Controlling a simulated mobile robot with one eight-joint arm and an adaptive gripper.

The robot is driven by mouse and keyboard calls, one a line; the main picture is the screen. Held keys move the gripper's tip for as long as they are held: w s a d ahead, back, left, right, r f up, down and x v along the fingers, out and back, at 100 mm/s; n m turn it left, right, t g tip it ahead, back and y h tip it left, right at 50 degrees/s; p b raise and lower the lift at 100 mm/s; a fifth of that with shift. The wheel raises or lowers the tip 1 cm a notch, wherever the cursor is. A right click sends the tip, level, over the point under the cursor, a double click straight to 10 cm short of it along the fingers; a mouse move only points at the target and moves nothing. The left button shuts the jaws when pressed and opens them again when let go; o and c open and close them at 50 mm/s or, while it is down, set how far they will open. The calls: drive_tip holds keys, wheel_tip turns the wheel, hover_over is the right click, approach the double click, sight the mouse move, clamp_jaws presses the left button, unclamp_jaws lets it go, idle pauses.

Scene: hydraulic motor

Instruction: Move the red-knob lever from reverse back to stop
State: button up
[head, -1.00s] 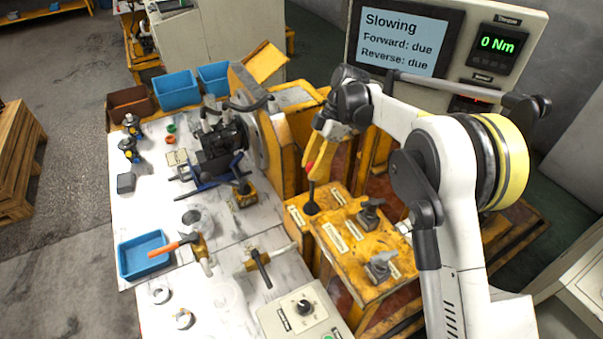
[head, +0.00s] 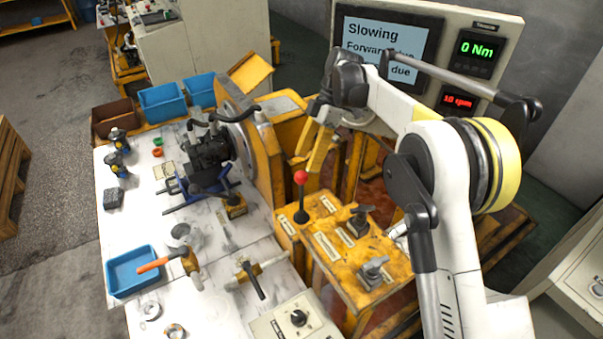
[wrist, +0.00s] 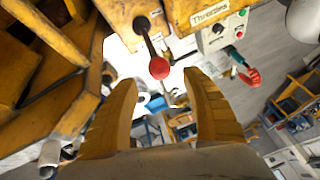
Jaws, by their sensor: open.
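The red-knob lever (head: 301,179) stands nearly upright on the left part of the yellow control box (head: 330,236). Its red ball and dark shaft show fully in the head view. In the wrist view the red knob (wrist: 159,68) is just beyond the fingertips, at the upper middle. My gripper (head: 309,163) has yellow fingers and is open and empty, above and behind the knob and apart from it. In the wrist view the gap between the fingers (wrist: 161,82) is clear. The lever's position labels are too small to read.
Two grey-handled levers (head: 373,271) stand right of the red one on the box. The screen (head: 380,45) reads "Slowing", partly hidden by my arm; readouts show 0 Nm and about 10 rpm (head: 457,101). The motor (head: 210,150) and the white workbench (head: 130,225) are to the left.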

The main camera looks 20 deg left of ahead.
drive_tip(key=v, duration=0.6)
drive_tip(key=s+d+r+m+t+b, duration=0.1)
drive_tip(key=s+d+r+m+t, duration=0.2)
drive_tip(key=d, duration=0.4)
drive_tip(key=s+d+r+m+t+b, duration=0.1)
drive_tip(key=d+r+m, duration=0.2)
drive_tip(key=d+m, duration=0.3)
drive_tip(key=s+d+r+m+t+b, duration=0.1)
drive_tip(key=s+d+r+m+t, duration=0.15)
drive_tip(key=d, duration=0.55)
drive_tip(key=s+d+f+m+t+h+b, duration=0.1)
drive_tip(key=s+d+f+m+t, duration=0.1)
drive_tip(key=s+d+f+m, duration=0.3)
drive_tip(key=s+d+f+m+t+h+b, duration=0.1)
drive_tip(key=s+d+f+m+t, duration=0.2)
drive_tip(key=s+d+f+m, duration=0.3)
drive_tip(key=s+d+m, duration=0.3)
drive_tip(key=s+d, duration=0.4)
drive_tip(key=s, duration=0.1)
drive_tip(key=shift+t, duration=0.25)
idle(0.4)
